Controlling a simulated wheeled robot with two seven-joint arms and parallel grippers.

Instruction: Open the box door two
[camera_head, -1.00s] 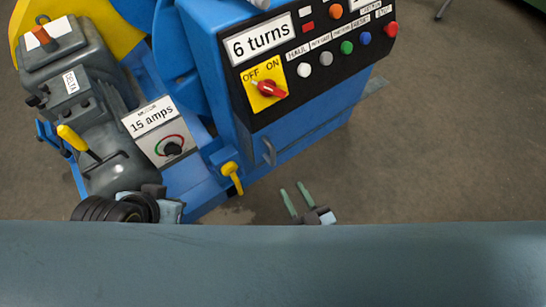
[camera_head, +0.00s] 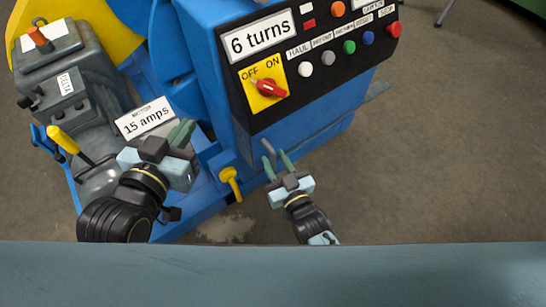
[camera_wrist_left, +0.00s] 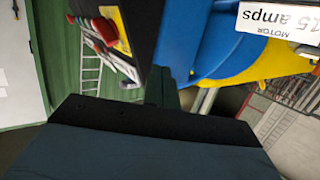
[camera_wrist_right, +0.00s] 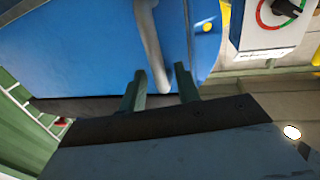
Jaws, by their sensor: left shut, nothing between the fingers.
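The blue box (camera_head: 318,118) carries a grey bar handle (camera_head: 267,148) low on its front, apparently on a door whose outline I cannot make out. In the right wrist view the handle (camera_wrist_right: 152,45) runs down between the fingertips. My right gripper (camera_head: 277,160) is open, with a green finger on each side of the handle's lower end; whether either touches it I cannot tell. My left gripper (camera_head: 182,132) is shut and empty, in front of the motor panel left of the box. Its closed fingers also show in the left wrist view (camera_wrist_left: 161,88).
A yellow lever (camera_head: 230,182) sticks out at the box's lower left corner, between my grippers. The control panel above has a red switch (camera_head: 268,88) and several buttons. A grey motor unit (camera_head: 62,80) stands at left.

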